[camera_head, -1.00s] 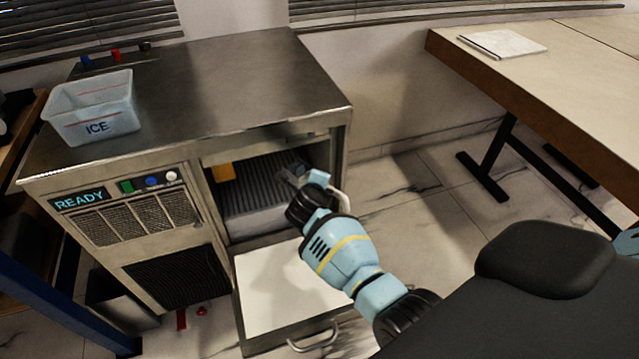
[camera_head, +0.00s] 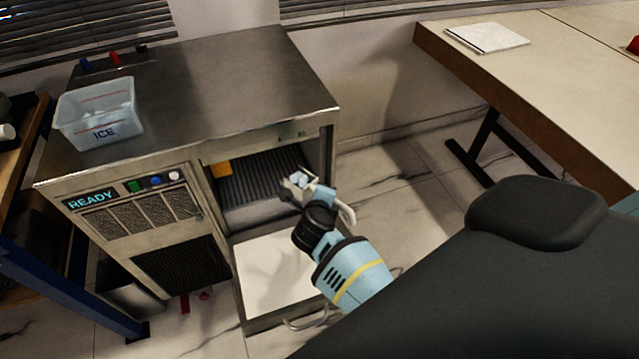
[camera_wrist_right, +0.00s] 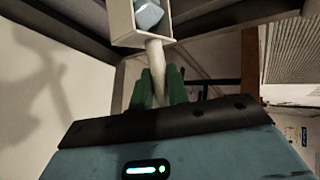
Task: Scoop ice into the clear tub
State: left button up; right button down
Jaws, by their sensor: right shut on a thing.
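The clear tub (camera_head: 98,130), marked ICE, stands upright on top of the ice machine at the left in the head view; pale pieces show inside it. My right gripper (camera_head: 322,196) is shut on the white handle of a scoop (camera_head: 291,190), at the front right of the machine's open bin. In the right wrist view, the green fingers of the right gripper (camera_wrist_right: 160,88) close around the scoop's handle (camera_wrist_right: 156,60). Pale blue ice (camera_wrist_right: 148,16) sits in the scoop bowl. My left gripper is not in view.
The ice machine (camera_head: 220,90) has an open bin (camera_head: 250,215) with a dark ribbed back and a lowered white door (camera_head: 275,275). Small coloured knobs (camera_head: 115,58) stand at its back left. A table with a notepad (camera_head: 487,37) is at the right.

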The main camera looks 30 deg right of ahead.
jog(key=s+a+r+p, duration=0.2)
jog(key=s+r+p, duration=0.1)
jog(key=s, duration=0.5)
jog(key=shift+s+r, duration=0.15)
jog(key=shift+s, duration=0.15)
jog(key=shift+r, duration=0.1)
jog(key=s+a+r+n, duration=0.1)
jog(key=s+a+r, duration=0.1)
jog(key=r, duration=0.6)
jog(key=s+a+r+t+y, duration=0.1)
jog(key=s+a+r, duration=0.1)
jog(key=r, duration=0.6)
jog(key=s+a+r+n+y, duration=0.1)
jog(key=a+r, duration=0.3)
jog(key=r, duration=0.5)
jog(key=shift+s+a+n+t, duration=0.25)
jog(key=shift+s+n+t, duration=0.05)
jog(key=shift+s, duration=0.5)
